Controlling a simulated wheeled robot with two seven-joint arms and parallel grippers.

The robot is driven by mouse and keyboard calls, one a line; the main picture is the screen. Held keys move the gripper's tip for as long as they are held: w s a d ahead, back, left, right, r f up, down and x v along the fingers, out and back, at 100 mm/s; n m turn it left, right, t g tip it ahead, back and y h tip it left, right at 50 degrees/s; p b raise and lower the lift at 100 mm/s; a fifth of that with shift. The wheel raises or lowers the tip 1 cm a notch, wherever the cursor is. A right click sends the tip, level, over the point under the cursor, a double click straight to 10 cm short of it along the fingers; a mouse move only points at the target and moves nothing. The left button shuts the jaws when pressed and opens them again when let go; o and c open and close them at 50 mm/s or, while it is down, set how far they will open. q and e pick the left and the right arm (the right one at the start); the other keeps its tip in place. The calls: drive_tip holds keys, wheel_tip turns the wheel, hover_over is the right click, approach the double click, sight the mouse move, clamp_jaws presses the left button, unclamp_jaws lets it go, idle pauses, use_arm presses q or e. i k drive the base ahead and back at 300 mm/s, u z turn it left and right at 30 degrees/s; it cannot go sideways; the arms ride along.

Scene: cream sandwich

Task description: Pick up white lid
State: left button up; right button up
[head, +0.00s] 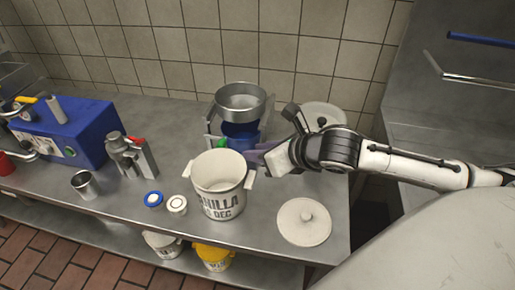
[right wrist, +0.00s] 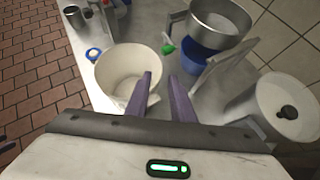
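The round white lid (head: 304,222) with a small knob lies flat on the steel counter near its front right edge in the head view. My right gripper (head: 258,155) is above the counter, just right of the white bucket (head: 222,197), back and left of the lid. In the right wrist view its two purple fingers (right wrist: 161,85) are apart with nothing between them. The bucket (right wrist: 128,72) is open at the top and stands left of the fingers there. I cannot make out the lid in the right wrist view. My left gripper is not in view.
A metal pot (head: 240,102) sits above a blue container (head: 241,133) behind the bucket. A pale round-topped container (head: 322,112) stands behind my right arm. Two small jars (head: 154,199) (head: 177,205), a metal cup (head: 86,184) and a blue machine (head: 80,135) stand at left.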

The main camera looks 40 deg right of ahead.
sight(303, 222)
drive_tip(key=z, duration=0.7)
drive_tip(key=k, duration=0.1)
drive_tip(key=z, duration=0.75)
